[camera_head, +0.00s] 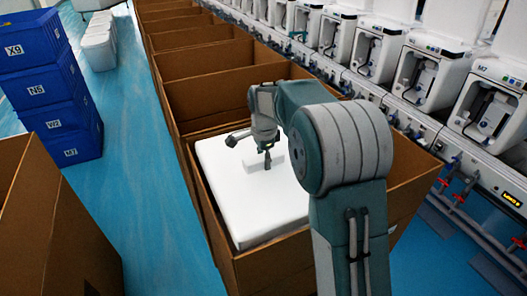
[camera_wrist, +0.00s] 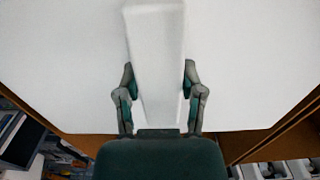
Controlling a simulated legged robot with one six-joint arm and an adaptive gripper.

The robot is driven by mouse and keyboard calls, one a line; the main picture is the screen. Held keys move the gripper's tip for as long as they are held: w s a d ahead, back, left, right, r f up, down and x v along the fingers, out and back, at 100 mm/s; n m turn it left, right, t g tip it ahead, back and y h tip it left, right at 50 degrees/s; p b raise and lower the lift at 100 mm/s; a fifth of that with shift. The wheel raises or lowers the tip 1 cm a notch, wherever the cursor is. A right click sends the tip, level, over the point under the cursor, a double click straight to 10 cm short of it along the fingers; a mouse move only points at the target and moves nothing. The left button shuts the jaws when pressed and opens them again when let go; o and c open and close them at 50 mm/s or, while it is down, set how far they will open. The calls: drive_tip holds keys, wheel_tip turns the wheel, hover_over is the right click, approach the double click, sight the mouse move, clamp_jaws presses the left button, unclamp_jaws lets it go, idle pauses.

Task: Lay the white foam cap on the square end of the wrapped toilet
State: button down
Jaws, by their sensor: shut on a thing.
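The white foam cap (camera_head: 250,205) is a wide, flat slab with a raised bar on top. It sits level within the open cardboard box near my arm, near rim height. My gripper (camera_head: 267,162) reaches down onto the bar from above. In the wrist view, the two fingers (camera_wrist: 159,82) are shut on the bar, one on each side, and the cap (camera_wrist: 245,70) fills most of the picture. The wrapped toilet cannot be made out; whatever lies under the cap is hidden. My arm covers part of the box's right side.
The cardboard box (camera_head: 272,268) stands in a row of open boxes running away from me. Blue crates (camera_head: 48,85) are stacked at left, with another cardboard box (camera_head: 60,235) at lower left. Blue floor (camera_head: 150,190) between is clear.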

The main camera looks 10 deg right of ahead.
drive_tip(key=shift+f, duration=14.75)
drive_tip(key=shift+f, duration=0.25)
drive_tip(key=shift+c, duration=0.6)
unclamp_jaws()
